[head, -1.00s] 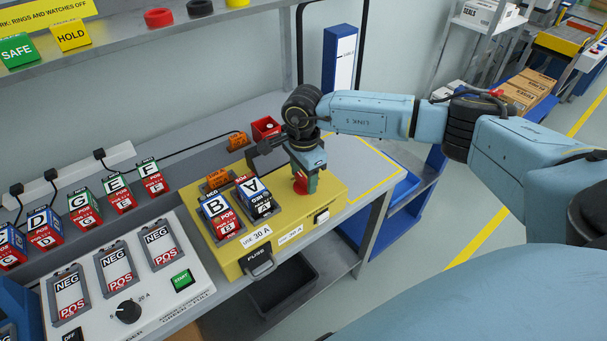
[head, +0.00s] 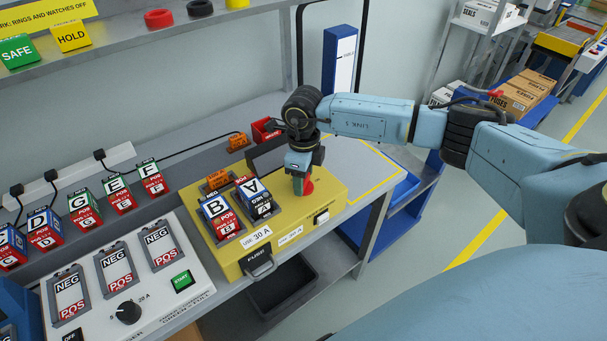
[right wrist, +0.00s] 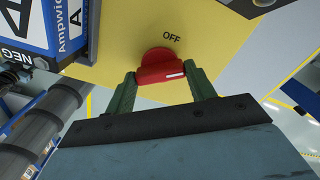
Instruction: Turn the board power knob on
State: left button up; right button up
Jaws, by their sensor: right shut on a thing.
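The red power knob (head: 307,187) sits on top of the yellow board (head: 327,196), towards its right end. In the right wrist view the knob (right wrist: 158,64) stands between my two green fingers, with a white mark towards the right end of its grip bar. The word OFF is printed beside it on the yellow face; no ON label shows. My right gripper (head: 299,186) points down and is shut on the knob (right wrist: 160,86). In the head view the hand partly hides the knob. My left gripper is not in view.
Blocks B (head: 216,212) and A (head: 258,196) stand on the board left of the knob. A white switch (head: 321,217) and a black FUSE handle (head: 258,264) are on its front. A grey panel (head: 215,285) lies left. The yellow-outlined bench area at right is clear.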

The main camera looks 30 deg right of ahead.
jog(key=m+p, duration=0.1)
jog(key=m, duration=0.5)
jog(key=shift+m, duration=0.4)
dwell(0.4)
jog(key=o, duration=1)
jog(key=shift+r, duration=0.1)
notch_tip(320, 180, up, 13)
jog(key=shift+r, duration=0.15)
